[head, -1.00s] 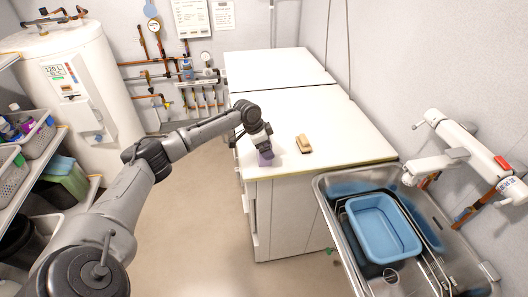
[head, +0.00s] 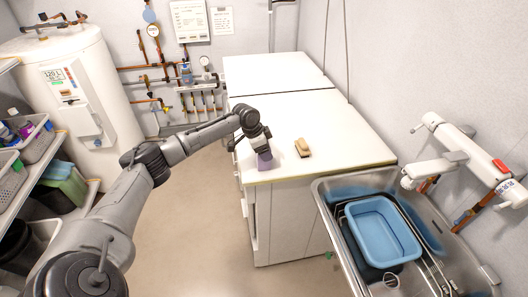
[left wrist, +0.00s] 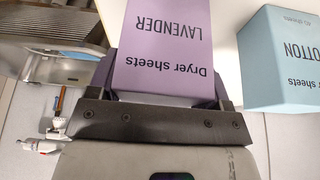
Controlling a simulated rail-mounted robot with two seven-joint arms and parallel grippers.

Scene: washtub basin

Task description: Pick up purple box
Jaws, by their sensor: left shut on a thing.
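The purple box (head: 264,161) is at the left front part of the white counter in the head view, directly below my left gripper (head: 262,150). In the left wrist view its purple face (left wrist: 168,48) reads "Dryer sheets LAVENDER". The box sits between the two fingers of my left gripper (left wrist: 168,88), which is shut on it. I cannot tell whether its bottom touches the counter. My right gripper is not in view.
A light blue "COTTON" box (left wrist: 283,62) stands close beside the purple one in the wrist view. A wooden brush (head: 302,147) lies to the right on the white counter (head: 335,125). A metal sink with a blue tub (head: 383,230) adjoins the counter at the right front.

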